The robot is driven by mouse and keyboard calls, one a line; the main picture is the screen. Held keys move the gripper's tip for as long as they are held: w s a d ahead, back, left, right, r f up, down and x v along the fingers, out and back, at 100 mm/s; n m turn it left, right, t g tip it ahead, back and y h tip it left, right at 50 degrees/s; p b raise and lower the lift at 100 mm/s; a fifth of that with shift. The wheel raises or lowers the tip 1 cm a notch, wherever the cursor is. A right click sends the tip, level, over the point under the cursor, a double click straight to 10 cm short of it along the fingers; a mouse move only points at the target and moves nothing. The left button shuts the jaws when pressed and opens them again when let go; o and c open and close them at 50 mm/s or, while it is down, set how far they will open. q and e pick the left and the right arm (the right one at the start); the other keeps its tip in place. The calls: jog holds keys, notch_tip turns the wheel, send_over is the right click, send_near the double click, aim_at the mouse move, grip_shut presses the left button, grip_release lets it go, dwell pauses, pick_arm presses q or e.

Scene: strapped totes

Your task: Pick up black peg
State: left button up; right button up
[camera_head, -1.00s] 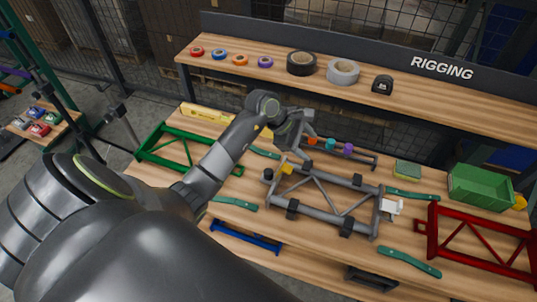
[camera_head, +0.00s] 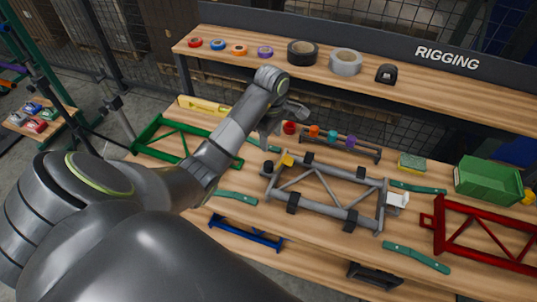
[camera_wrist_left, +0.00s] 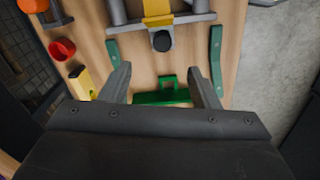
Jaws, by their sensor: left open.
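The black peg (camera_head: 268,166) stands at the left end of the grey frame (camera_head: 318,186), beside a yellow piece (camera_head: 287,160). In the left wrist view the black peg (camera_wrist_left: 162,41) shows as a round dark top, above and between the fingers. My left gripper (camera_head: 268,138) is above the bench, behind the peg in the head view, and apart from it. In the left wrist view its two fingers (camera_wrist_left: 162,85) are spread, with nothing between them but a view of a green frame (camera_wrist_left: 160,97) below. My right gripper is out of view.
A rack holds red (camera_head: 289,128), orange (camera_head: 313,131), blue and purple pegs behind the grey frame. Green straps (camera_head: 236,197) lie around it. A red frame (camera_head: 480,237) and green bin (camera_head: 488,183) are at right. A shelf (camera_head: 400,92) with tape rolls stands behind.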

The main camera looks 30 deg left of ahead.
pick_arm(q)
jog(key=b, duration=0.7)
send_over(269, 164)
jog(key=f, duration=0.8)
jog(key=shift+w+d, duration=0.15)
jog(key=shift+w, duration=0.1)
jog(key=shift+f, duration=0.35)
jog(key=f, duration=0.2)
jog(key=f+p, duration=0.1)
jog(key=shift+s+a, duration=0.2)
jog(key=shift+s, duration=0.05)
jog(key=shift+f, duration=0.7)
jog(key=c, duration=1.1)
jog(key=shift+r, duration=0.15)
